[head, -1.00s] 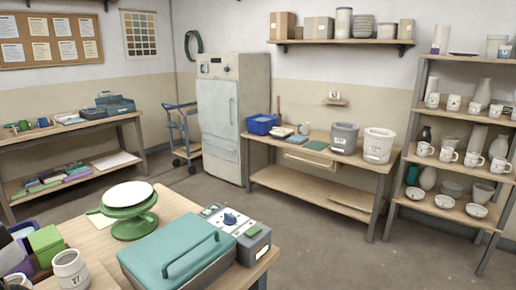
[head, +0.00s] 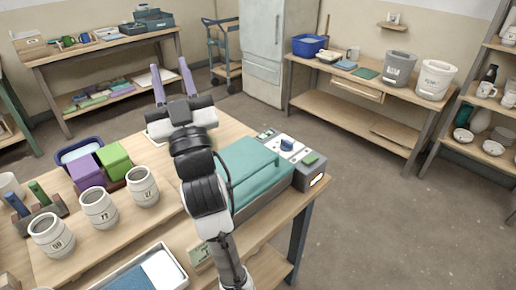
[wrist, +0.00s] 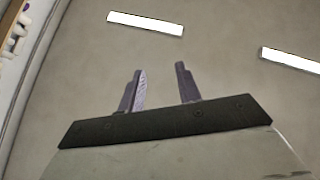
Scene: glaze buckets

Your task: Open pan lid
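The pan is a rectangular appliance with a grey base and a teal lid (head: 262,165) at the right side of the near wooden table in the head view. The lid lies shut on the base, and my arm hides its left part. My gripper (head: 170,68) is raised left of and beyond the pan, its purple fingers pointing up and away from the lid. In the wrist view, the two fingers of my gripper (wrist: 158,68) stand apart with nothing between them, against the ceiling.
A control box (head: 290,150) with a blue knob adjoins the pan. Several numbered white jars (head: 98,208), a purple box (head: 87,173) and a green box (head: 114,160) stand left of my arm. A tray (head: 150,275) lies at the front edge. Floor right of the table is clear.

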